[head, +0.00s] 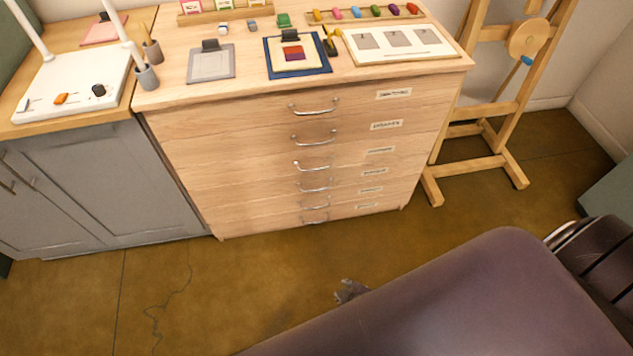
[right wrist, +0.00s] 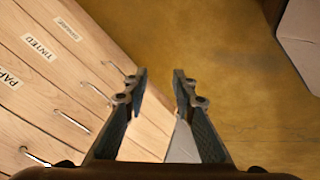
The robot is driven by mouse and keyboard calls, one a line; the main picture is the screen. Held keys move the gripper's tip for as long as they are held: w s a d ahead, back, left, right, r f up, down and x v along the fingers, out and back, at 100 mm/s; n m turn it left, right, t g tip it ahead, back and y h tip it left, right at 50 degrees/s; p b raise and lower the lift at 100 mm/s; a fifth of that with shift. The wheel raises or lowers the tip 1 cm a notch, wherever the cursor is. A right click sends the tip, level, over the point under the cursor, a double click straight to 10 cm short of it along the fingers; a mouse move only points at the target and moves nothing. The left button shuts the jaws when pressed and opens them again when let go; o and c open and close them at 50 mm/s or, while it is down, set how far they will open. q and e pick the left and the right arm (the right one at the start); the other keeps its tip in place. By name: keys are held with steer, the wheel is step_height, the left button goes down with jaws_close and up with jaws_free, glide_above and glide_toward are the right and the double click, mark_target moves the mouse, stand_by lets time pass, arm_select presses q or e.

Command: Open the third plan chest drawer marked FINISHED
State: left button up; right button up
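The wooden plan chest (head: 240,140) stands in the middle of the head view with several stacked drawers, all looking shut. The third drawer from the top has a metal bar handle (head: 314,166) and a small pale label (head: 380,150), too small to read there. In the right wrist view the chest front (right wrist: 60,75) is at the left, tilted; one label (right wrist: 39,46) reads TINTED, and a further label (right wrist: 68,29) is blurred. My right gripper (right wrist: 160,75) is open and empty, its fingers apart from the handles. My left gripper is not in view.
A clipboard, framed sheets (head: 400,42) and coloured pigments lie on the chest top. A grey cabinet (head: 105,190) adjoins at the left, and a wooden easel (head: 480,165) stands at the right.

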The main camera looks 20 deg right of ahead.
steer(key=w+n+t+b, duration=0.2)
steer(key=w+b, duration=0.3)
steer(key=w, duration=0.5)
steer(key=n+t+h+b, duration=0.3)
steer(key=n+t+b, duration=0.4)
steer(key=b, duration=1)
glide_toward(316, 169)
step_height(316, 169, down, 2)
steer(key=w+m+t, duration=0.1)
steer(key=w, duration=0.1)
steer(key=x, duration=0.5)
steer(key=b+x, duration=0.1)
steer(key=x, duration=0.2)
steer(key=shift+d+r, duration=0.15)
steer(key=shift+d, duration=0.2)
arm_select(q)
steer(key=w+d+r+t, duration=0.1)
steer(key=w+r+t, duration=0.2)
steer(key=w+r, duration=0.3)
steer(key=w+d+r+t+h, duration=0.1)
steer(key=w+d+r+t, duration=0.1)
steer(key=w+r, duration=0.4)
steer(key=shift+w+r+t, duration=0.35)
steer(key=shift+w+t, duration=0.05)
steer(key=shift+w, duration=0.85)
arm_select(e)
jaws_close()
